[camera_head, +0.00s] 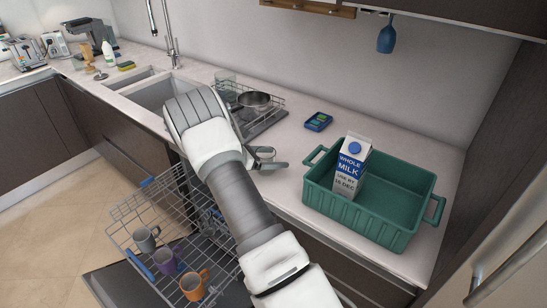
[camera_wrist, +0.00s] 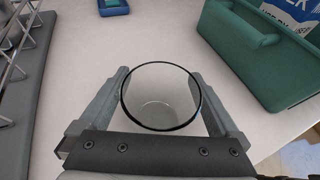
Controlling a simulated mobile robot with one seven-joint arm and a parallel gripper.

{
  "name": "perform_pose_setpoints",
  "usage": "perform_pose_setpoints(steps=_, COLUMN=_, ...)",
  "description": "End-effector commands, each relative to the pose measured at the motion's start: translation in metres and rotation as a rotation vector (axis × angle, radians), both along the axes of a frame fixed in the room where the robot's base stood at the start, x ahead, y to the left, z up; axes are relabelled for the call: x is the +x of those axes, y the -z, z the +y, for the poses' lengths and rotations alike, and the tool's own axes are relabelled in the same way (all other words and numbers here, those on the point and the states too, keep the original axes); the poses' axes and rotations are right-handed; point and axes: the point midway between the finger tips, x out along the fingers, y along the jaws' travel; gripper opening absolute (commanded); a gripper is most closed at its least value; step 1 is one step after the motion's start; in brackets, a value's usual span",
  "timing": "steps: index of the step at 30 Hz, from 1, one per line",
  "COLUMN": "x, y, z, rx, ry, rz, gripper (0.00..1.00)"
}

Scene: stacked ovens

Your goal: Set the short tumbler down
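The short tumbler (camera_wrist: 160,97) is clear glass and upright, seen from above through its round rim in the wrist view. It sits between the two fingers of my gripper (camera_wrist: 160,88), which press close on its left and right sides. In the head view my gripper (camera_head: 268,160) is over the counter (camera_head: 286,181), left of the green crate. The tumbler is mostly hidden there by the hand and fingers. I cannot tell whether its base touches the counter.
The green crate (camera_head: 411,232) holds a milk carton (camera_head: 350,168). A dish rack (camera_head: 272,108) with a pan (camera_head: 255,99) and a glass stands behind my arm. A blue device (camera_head: 318,122) lies farther back. Mugs sit in the dishwasher's open basket (camera_head: 128,210). Counter around the gripper is clear.

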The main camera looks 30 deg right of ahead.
Motion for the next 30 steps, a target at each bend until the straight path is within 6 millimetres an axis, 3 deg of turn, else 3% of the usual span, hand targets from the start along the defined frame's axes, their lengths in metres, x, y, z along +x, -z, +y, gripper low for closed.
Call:
perform_pose_setpoints(steps=10, x=0.000, y=-0.007, z=0.000, rx=0.000, ry=0.000, rz=-0.001, gripper=1.00)
perform_pose_setpoints(steps=24, x=0.006, y=-0.039, z=0.087, rx=0.000, ry=-0.003, rz=-0.001, gripper=1.00)
perform_pose_setpoints(steps=30, x=0.007, y=-0.048, z=0.107, rx=0.001, ry=-0.001, rz=-0.002, gripper=1.00)
